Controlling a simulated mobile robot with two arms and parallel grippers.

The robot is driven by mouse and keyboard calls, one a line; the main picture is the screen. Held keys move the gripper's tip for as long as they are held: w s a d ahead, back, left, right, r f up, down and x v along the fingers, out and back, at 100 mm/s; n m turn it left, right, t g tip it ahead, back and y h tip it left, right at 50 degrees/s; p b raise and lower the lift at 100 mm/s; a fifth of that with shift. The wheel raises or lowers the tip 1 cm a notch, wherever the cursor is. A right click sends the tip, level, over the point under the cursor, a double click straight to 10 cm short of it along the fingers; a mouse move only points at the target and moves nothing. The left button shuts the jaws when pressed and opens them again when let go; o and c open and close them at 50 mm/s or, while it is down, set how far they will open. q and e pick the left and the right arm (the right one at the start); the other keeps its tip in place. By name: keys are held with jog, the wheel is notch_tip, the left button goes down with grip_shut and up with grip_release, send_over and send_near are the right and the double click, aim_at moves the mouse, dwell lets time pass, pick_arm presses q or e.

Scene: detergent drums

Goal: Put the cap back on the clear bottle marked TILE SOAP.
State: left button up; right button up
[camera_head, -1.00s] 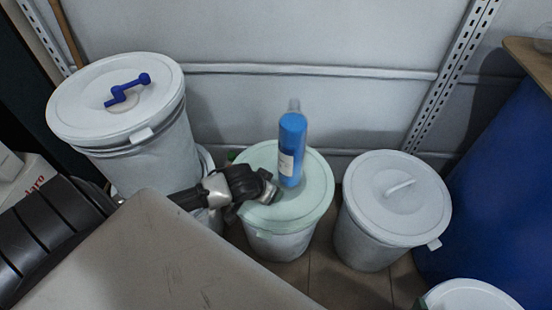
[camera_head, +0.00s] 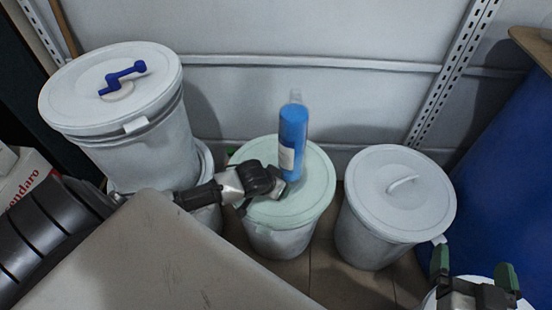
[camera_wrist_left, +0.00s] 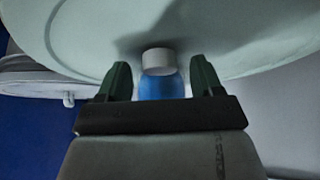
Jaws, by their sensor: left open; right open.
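A bottle with blue contents (camera_head: 293,138) stands upright on the pale green lid (camera_head: 318,205) of the middle drum. Its narrow neck looks clear and bare; its label is too small to read. My left gripper (camera_head: 272,190) is low over the lid, just left of the bottle's base. In the left wrist view, a white cap-like piece (camera_wrist_left: 159,61) shows between and beyond the open fingers (camera_wrist_left: 160,80), against blue (camera_wrist_left: 160,88). I cannot tell whether it touches the bottle; the head view hides it. My right gripper (camera_head: 474,270) is open and empty at the lower right.
A white drum with a blue crank (camera_head: 125,77) on its lid stands at left. A white drum (camera_head: 385,215) with a lid handle stands right of the middle one, and a big blue drum (camera_head: 500,190) beyond. A grey wall (camera_head: 350,95) closes the back.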

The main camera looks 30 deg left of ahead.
pick_arm(q)
jog(key=shift+s+f, duration=0.1)
jog(key=shift+f, duration=0.05)
jog(key=shift+f, duration=0.1)
jog(key=c, duration=1)
